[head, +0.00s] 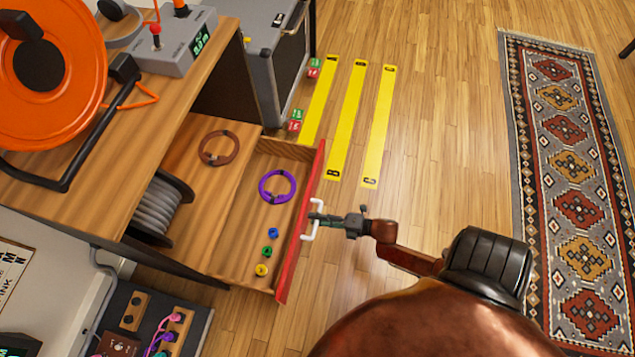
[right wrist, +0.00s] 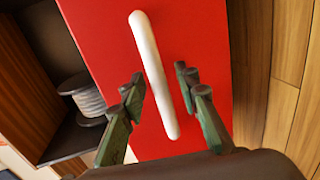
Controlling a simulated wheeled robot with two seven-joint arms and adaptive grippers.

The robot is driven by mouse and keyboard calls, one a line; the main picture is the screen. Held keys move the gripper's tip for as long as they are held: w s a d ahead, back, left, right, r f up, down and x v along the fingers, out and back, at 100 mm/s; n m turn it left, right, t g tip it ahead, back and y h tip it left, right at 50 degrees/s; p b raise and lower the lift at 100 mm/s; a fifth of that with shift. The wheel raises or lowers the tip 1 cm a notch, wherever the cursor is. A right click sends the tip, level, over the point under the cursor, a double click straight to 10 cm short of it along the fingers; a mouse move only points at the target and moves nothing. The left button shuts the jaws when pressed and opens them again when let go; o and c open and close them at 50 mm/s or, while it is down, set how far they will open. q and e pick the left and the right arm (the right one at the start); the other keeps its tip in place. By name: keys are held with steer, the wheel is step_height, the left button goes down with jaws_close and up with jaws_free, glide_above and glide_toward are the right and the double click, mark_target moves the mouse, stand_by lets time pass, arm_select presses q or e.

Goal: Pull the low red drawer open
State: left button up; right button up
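The low red drawer (head: 301,230) is pulled out from under the wooden bench, and its inside shows. Its white bar handle (head: 316,233) is on the red front. My right gripper (head: 322,218) is at the handle from the right. In the right wrist view, the white handle (right wrist: 152,75) runs between the two green-grey fingers (right wrist: 160,88), with a gap visible on each side, so the gripper looks open around it. The red front (right wrist: 205,35) fills the middle there. My left gripper is not in view.
In the drawer lie a purple cable coil (head: 277,187) and several small coloured pieces. A brown coil (head: 219,148) lies farther in. A grey cable spool (head: 160,207) sits beside the drawer. Yellow floor strips (head: 348,118) and a rug (head: 566,170) lie right; the floor between is clear.

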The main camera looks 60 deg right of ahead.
steer(key=v, duration=1.2)
stand_by(0.5)
